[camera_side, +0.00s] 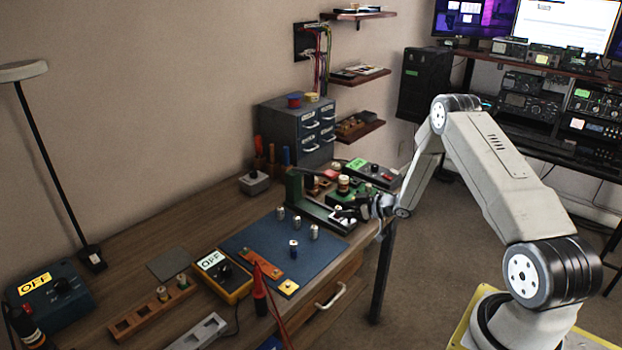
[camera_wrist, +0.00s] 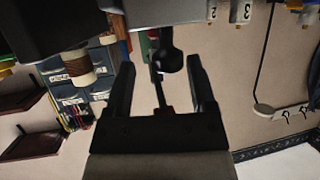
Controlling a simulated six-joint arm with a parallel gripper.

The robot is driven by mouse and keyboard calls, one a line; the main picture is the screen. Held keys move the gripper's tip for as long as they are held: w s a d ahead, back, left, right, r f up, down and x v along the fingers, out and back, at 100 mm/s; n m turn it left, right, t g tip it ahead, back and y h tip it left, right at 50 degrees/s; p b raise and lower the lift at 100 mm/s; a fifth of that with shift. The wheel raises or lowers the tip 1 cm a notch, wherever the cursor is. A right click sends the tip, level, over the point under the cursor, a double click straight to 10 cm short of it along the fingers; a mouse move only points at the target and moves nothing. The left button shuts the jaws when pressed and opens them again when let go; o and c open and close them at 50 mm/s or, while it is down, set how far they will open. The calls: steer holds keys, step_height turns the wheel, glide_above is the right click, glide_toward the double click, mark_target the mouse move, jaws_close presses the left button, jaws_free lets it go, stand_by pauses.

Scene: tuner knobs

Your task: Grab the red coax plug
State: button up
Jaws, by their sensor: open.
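Several small silver coax plugs stand upright on the blue mat, among them one at the left (camera_side: 281,213), one at the right (camera_side: 314,232) and a blue-banded one (camera_side: 294,249). I cannot make out which plug is the red one. My gripper (camera_side: 350,212) is beyond the mat's far right corner, close to a green-framed device (camera_side: 294,190). In the wrist view, which looks upside down, its two dark fingers (camera_wrist: 160,70) are spread apart. A black round-headed lever (camera_wrist: 168,62) shows between them, and I cannot tell whether they touch it.
The blue mat (camera_side: 250,238) has bare room between the plugs. An orange strip (camera_side: 262,264) lies on it. A yellow meter marked OFF (camera_side: 222,274) stands to the left. A grey drawer cabinet (camera_side: 290,130) is behind. White numbered cylinders (camera_wrist: 240,11) show at the wrist view's top.

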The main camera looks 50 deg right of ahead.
steer(key=shift+x, duration=1.15)
jaws_close()
